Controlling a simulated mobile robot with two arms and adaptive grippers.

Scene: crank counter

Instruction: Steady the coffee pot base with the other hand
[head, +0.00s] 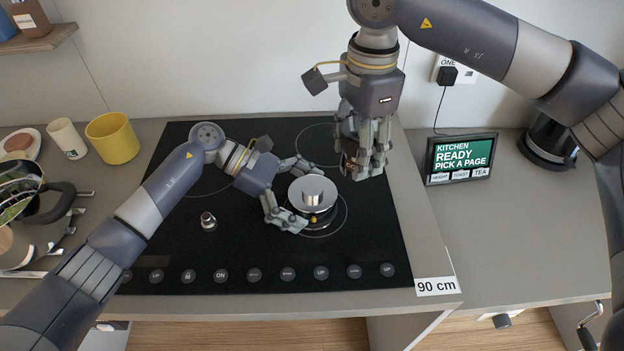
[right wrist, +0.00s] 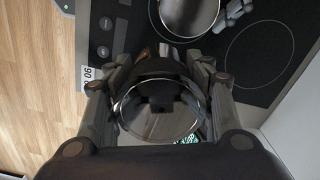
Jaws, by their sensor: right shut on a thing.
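The silver coffee pot base (head: 313,192) stands on the black hob, with a raised round cylinder on top. It also shows at the top of the right wrist view (right wrist: 188,14). My left gripper (head: 291,193) is open, with its fingers on either side of the base's left part; I cannot tell whether they touch it. My right gripper (head: 362,165) points down beside the base, to its upper right, and is shut on a dark round part with a shiny rim (right wrist: 160,112). Its fingers hide most of that part in the head view.
A small metal piece (head: 208,222) stands on the hob (head: 180,255) left of the base. A yellow cup (head: 112,138) and a white cup (head: 67,139) stand at the left. A screen (head: 460,158) and a dark kettle (head: 547,138) stand at the right. The hob's front is clear.

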